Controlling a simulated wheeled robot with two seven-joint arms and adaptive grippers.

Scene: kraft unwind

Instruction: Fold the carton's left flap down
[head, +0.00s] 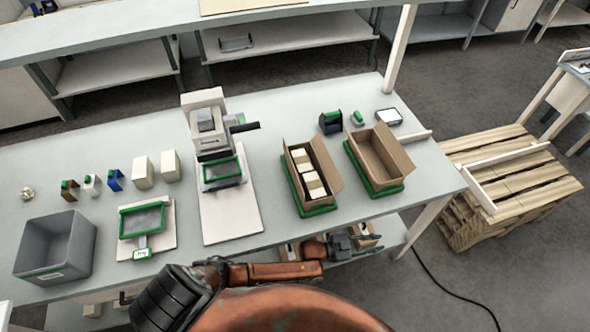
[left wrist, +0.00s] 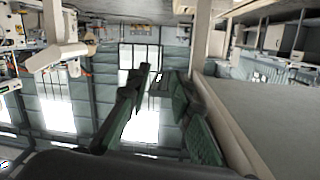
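Two open brown cartons stand on the right half of the table. The left carton (head: 327,166) sits on a green-edged base and holds several pale packs (head: 308,172). Its right side panel leans outward; its left flap is hard to tell from the wall. The right carton (head: 394,148) looks empty, with its right panel also leaning outward. My left gripper (head: 368,241) is in front of the table's near edge, below the left carton in the picture, touching neither carton. In the left wrist view its fingers (left wrist: 160,78) stand apart with nothing between them. My right gripper is not in view.
A grey bin (head: 55,248), a small scale (head: 146,222) and a white-and-grey machine (head: 207,125) stand on the table's left half. Small green-and-dark items (head: 331,122) lie behind the cartons. A wooden pallet (head: 515,185) is on the floor at right.

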